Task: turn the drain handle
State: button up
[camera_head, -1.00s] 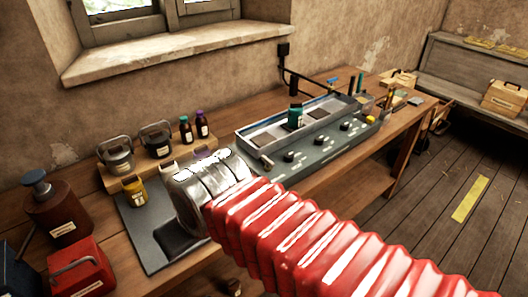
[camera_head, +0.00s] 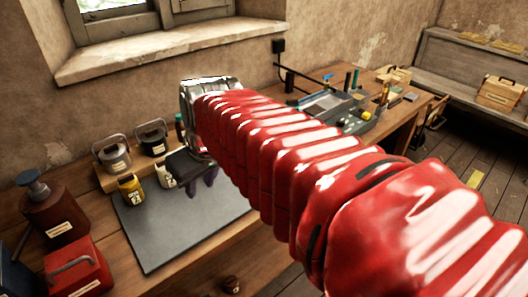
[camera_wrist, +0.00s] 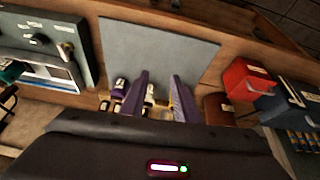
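The grey-green machine (camera_head: 352,118) with knobs stands on the bench, partly hidden by my arm in the head view. In the wrist view its panel (camera_wrist: 85,30) is at the upper left. A small silver fitting (camera_wrist: 66,50) at that panel's near end may be the drain handle; I cannot tell for sure. It is hidden in the head view. My gripper (camera_head: 201,182) has purple fingers and hangs over the back part of the grey mat. In the wrist view my gripper (camera_wrist: 161,75) is open, its fingers apart, with small bottles seen beyond the gap.
The mat (camera_head: 180,235) is mostly clear. Two lidded pots (camera_head: 114,155) (camera_head: 153,138), a yellow jar (camera_head: 130,188) and a white jar (camera_head: 165,175) stand behind it. A brown pump bottle (camera_head: 50,205) and red box (camera_head: 78,268) are at the left. The wall is behind.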

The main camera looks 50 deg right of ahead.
jog(key=w+d+f, duration=0.1)
jog(key=w+d, duration=0.2)
jog(key=d, duration=2.5)
jog(key=shift+d+m, duration=0.3)
jog(key=shift+m, duration=0.1)
jog(key=x, duration=1.4)
jog(key=shift+s, duration=0.2)
jog(key=shift+c, duration=0.4)
